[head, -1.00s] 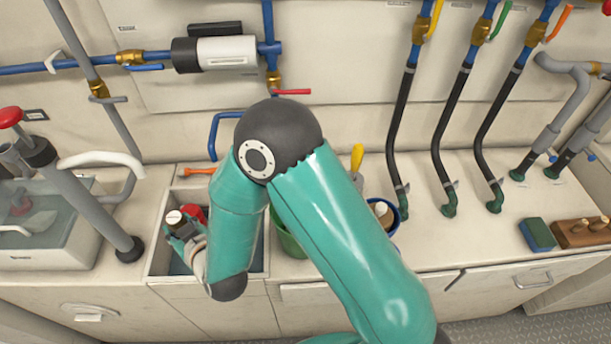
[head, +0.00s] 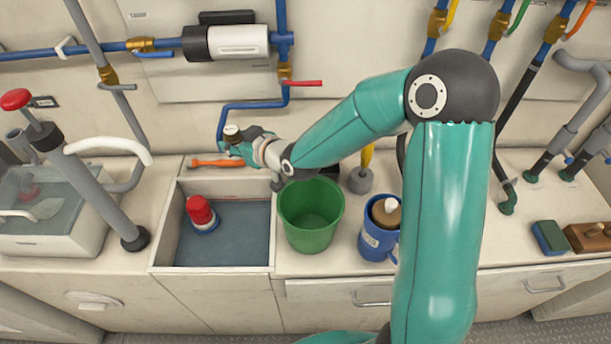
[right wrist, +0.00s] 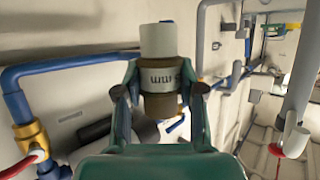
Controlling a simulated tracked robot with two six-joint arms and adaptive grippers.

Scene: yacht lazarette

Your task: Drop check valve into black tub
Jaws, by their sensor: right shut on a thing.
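The check valve (head: 232,131), a short brown cylinder with a pale end and a lettered band, is held upright in my right gripper (head: 237,146). In the right wrist view the valve (right wrist: 160,75) sits between the two fingers, which press on its sides. The gripper is raised above the back edge of the counter, left of the green bucket, near the wall. A dark object (head: 328,165) shows behind the green bucket's rim; it may be the black tub, but it is mostly hidden. My left gripper is out of view.
A sunken bin (head: 272,240) holds a red-and-blue object (head: 201,213). A green bucket (head: 311,228) and a blue mug (head: 366,240) stand to its right. An orange tool (head: 210,163) lies behind the bin. Blue pipe (head: 245,105) runs on the wall close to my gripper.

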